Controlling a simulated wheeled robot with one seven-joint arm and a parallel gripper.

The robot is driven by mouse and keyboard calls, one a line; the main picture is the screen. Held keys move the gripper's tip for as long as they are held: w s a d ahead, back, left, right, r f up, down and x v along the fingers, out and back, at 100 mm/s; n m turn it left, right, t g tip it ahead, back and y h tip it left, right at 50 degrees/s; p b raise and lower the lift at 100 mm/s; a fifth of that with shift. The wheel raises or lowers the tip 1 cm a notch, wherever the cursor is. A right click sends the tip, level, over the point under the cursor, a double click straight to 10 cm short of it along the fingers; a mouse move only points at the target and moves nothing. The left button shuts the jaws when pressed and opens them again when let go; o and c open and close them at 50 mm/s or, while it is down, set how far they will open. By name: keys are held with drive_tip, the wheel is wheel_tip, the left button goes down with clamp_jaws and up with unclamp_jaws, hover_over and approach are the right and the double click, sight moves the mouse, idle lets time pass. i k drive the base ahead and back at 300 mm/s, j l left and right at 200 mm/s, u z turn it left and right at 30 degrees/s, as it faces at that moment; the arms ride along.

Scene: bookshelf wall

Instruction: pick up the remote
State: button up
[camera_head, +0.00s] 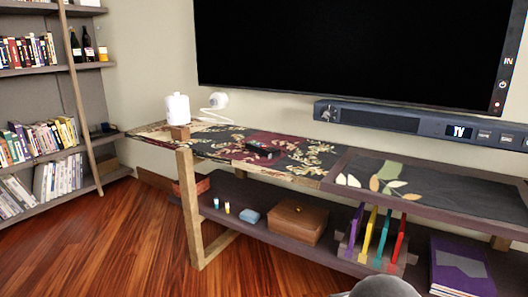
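A small dark object that looks like the remote (262,149) lies on the patterned top of the long console table (190,208), near the middle of its left part. It is flat and small, and its buttons cannot be made out. My gripper is not in view. Only a grey rounded piece, likely part of my arm, shows at the bottom edge, well apart from the remote.
A white cylinder (178,109) and a white lamp-like item (217,101) stand at the table's left end. A raised panel (430,190) is at right. The lower shelf holds a brown box (297,222) and colored upright items (368,235). A soundbar (420,123) hangs above.

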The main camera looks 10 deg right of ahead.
sight(264, 152)
drive_tip(key=z, duration=0.95)
drive_tip(key=i+j+z, duration=0.2)
drive_tip(key=j+z, duration=0.25)
drive_tip(key=j, duration=0.15)
drive_tip(key=i+j+z, duration=0.15)
drive_tip(key=j+z, duration=0.3)
drive_tip(key=j, duration=0.2)
drive_tip(key=j+z, duration=0.4)
drive_tip(key=j, duration=0.3)
